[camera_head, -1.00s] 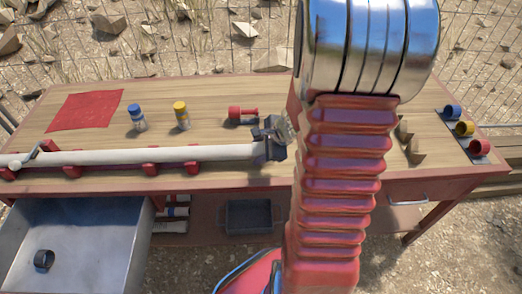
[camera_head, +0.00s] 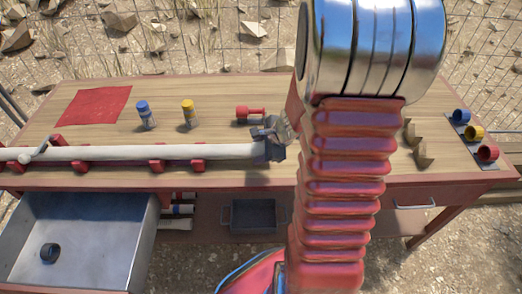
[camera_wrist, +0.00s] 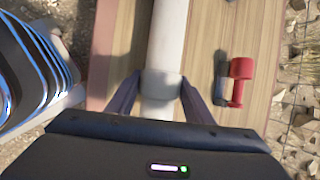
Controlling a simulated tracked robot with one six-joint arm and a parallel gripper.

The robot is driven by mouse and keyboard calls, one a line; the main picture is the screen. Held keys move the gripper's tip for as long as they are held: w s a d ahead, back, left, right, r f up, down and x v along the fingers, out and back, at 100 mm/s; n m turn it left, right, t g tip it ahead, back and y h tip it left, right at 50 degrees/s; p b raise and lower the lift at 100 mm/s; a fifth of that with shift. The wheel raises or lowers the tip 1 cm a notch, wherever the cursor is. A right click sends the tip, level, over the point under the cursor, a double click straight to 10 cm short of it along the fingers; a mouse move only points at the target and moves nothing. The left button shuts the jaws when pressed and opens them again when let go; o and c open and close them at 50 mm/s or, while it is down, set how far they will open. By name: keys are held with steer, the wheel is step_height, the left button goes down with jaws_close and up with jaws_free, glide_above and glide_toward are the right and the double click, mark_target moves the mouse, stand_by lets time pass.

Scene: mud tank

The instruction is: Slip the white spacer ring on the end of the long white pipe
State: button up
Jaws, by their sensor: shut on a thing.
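The long white pipe (camera_head: 130,153) lies across red supports along the front of the table. Its right end is hidden behind my gripper in the head view. My gripper (camera_head: 268,142) is at that end. In the wrist view my gripper (camera_wrist: 161,86) is shut on the white spacer ring (camera_wrist: 161,83), a pale, slightly wider band between the fingertips. The ring appears to be in line with the pipe (camera_wrist: 168,35), with a white section visible on the palm side too. I cannot tell for sure how far the ring sits over the pipe.
A red handled object (camera_head: 250,113) lies just behind my gripper. An open drawer (camera_head: 115,235) holds a dark ring (camera_head: 50,252). Wooden blocks (camera_head: 418,145) lie at right.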

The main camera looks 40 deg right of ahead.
steer(key=shift+w+a, duration=0.45)
steer(key=shift+a, duration=0.25)
steer(key=o, duration=0.9)
steer(key=shift+v, duration=6.85)
